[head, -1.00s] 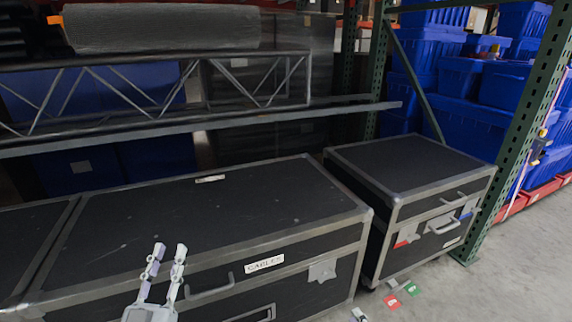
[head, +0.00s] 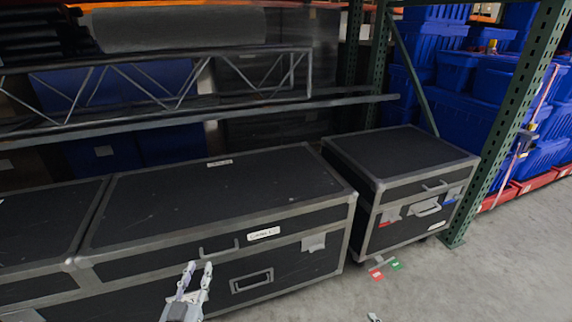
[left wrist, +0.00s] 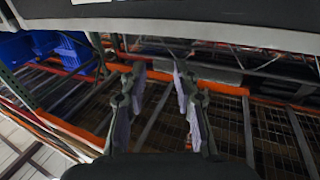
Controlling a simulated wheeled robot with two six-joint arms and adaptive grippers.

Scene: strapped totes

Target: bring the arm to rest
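My left gripper (head: 199,268) shows low in the head view, in front of the long black case labelled for cables (head: 220,205). Its two fingers stand apart with nothing between them. In the left wrist view the same gripper (left wrist: 158,72) is open and empty, with wire-mesh shelving and orange beams beyond it. A small tip at the bottom edge of the head view (head: 373,317) may be part of my right gripper, but too little shows to tell.
A smaller black case (head: 405,165) stands to the right of the long one. Red and green cards (head: 376,274) lie on the floor by it. A green rack post (head: 500,130) and blue totes (head: 465,125) stand at the right. Bare floor (head: 500,270) is clear at front right.

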